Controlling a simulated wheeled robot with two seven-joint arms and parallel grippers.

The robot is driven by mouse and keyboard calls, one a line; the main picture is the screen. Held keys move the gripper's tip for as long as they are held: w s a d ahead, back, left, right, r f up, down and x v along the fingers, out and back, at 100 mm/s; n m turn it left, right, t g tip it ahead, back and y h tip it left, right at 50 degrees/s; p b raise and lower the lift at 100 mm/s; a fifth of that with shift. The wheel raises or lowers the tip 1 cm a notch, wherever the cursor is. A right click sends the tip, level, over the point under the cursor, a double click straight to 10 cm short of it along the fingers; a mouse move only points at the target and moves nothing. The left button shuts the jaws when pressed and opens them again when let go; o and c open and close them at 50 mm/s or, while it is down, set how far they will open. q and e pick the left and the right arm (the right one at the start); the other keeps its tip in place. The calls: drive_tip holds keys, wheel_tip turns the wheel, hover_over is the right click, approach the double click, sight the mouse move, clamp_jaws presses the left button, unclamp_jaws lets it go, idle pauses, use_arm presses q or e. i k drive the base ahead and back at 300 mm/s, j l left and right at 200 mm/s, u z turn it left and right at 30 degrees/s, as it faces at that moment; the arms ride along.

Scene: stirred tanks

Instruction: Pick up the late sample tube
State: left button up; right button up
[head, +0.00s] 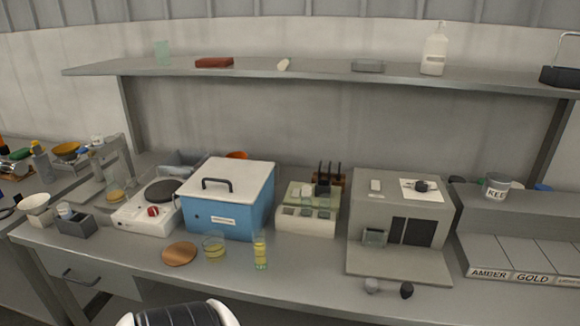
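A clear upright tube with yellow liquid (260,252) stands near the front of the bench, right of a low glass beaker (214,247) holding a little yellow liquid. I cannot read a label on the tube, so I cannot tell whether it is the late sample tube. A pale block-like rack (306,225) with several small greenish glass vessels (306,208) stands behind it to the right; their details are too small to tell. Neither of my grippers is in view.
A blue box with a white lid (226,213) stands behind the beaker. A round wooden coaster (179,254) lies left of it. A white hotplate (148,213) is farther left. A grey cabinet (398,225) stands right. The bench front between tube and cabinet is clear.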

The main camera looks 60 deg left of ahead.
sight(259, 234)
drive_tip(key=u, duration=2.1)
